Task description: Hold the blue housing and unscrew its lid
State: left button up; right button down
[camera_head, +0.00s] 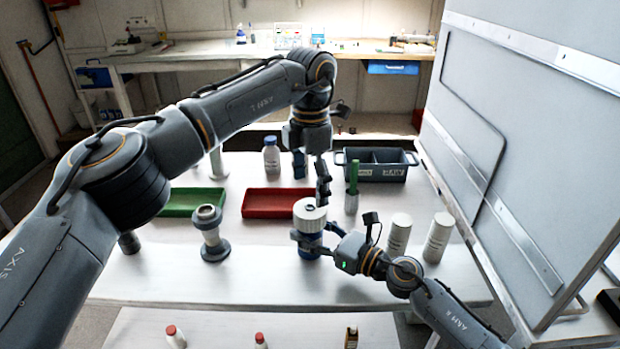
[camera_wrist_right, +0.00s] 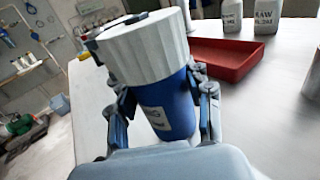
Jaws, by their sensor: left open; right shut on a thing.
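The blue housing (camera_head: 308,251) stands upright on the white table, with its wide white lid (camera_head: 309,213) on top. In the right wrist view the blue body (camera_wrist_right: 172,108) carries a pale label, and the ribbed white lid (camera_wrist_right: 150,50) sits on it. My right gripper (camera_head: 314,238) is shut on the blue body, below the lid, with one finger on each side. My left gripper (camera_head: 311,176) is open and points down just above and behind the lid. Whether it touches the lid is hard to tell. A dark piece shows at the lid's top in the wrist view.
A red tray (camera_head: 246,206), a green tray (camera_head: 170,211) and a grey divided bin (camera_head: 380,178) lie behind. A grey spool-shaped stand (camera_head: 212,240) is left. A green item in a holder (camera_head: 352,180) and two white cylinders (camera_head: 398,236) are right. A large panel (camera_head: 540,150) bounds the right.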

aim_at(310, 208)
pick_arm(q)
jog(key=m, duration=0.4)
jog(key=shift+r, duration=0.1)
jog(key=m, duration=0.3)
jog(key=shift+r+m, duration=0.15)
jog(key=shift+m, duration=0.25)
jog(key=m, duration=0.6)
jog(key=shift+r, duration=0.2)
jog(key=shift+f+m, duration=0.3)
jog(key=shift+f, duration=3.7)
